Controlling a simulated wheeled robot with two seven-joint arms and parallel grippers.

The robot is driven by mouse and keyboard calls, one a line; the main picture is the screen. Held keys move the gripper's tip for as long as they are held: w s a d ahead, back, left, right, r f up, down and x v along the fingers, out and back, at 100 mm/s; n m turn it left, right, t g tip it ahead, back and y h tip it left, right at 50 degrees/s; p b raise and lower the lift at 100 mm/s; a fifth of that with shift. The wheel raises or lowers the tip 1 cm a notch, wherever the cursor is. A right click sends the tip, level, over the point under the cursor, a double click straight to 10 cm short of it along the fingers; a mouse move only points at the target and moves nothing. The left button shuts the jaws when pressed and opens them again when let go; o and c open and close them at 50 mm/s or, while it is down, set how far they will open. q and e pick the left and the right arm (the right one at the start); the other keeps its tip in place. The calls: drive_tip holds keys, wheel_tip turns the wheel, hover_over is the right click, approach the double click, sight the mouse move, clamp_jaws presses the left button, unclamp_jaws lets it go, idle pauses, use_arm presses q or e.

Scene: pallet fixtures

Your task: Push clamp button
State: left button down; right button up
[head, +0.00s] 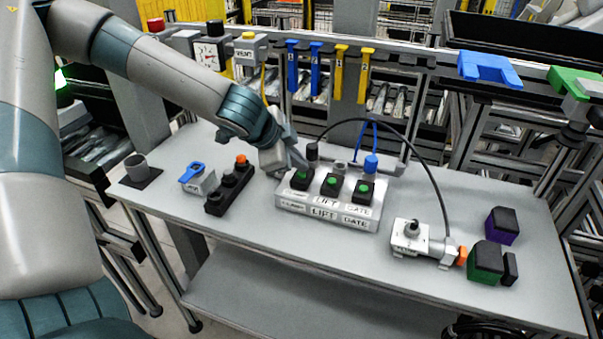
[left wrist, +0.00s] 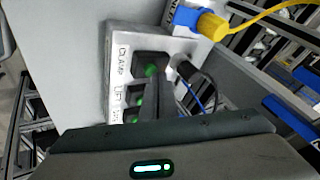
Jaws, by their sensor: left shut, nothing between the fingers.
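A pale control box (head: 330,213) on the table carries three black square housings with green buttons. Its front labels include LIFT and GATE. The clamp button (head: 302,174) is the leftmost in the head view. In the left wrist view the clamp button (left wrist: 151,70) is a green dot beside the CLAMP label. My left gripper (head: 301,164) is shut and empty, its tips right at the back edge of the clamp button's housing. I cannot tell whether they touch it. My right gripper is not in view.
Left of the box lie a black strip with an orange knob (head: 240,160) and a blue-handled fixture (head: 192,174). A black cable arches over the box to a grey connector unit (head: 410,236) at right. Green (head: 485,262) and purple (head: 502,226) blocks stand at the right end.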

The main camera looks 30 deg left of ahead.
use_arm(q)
drive_tip(key=shift+f, duration=0.2)
drive_tip(key=shift+s+a+f+b, duration=0.25)
drive_tip(key=shift+s+f+b, duration=0.2)
drive_tip(key=shift+b, duration=0.4)
idle(0.6)
drive_tip(key=shift+r, duration=0.1)
drive_tip(key=shift+w+d+r+p, duration=0.45)
drive_tip(key=shift+w+r, duration=0.25)
drive_tip(key=shift+r, duration=0.1)
drive_tip(key=shift+w+d+r+p, duration=0.1)
drive_tip(key=shift+w+r+p, duration=0.1)
drive_tip(key=shift+r+p, duration=2)
drive_tip(key=shift+r, duration=0.4)
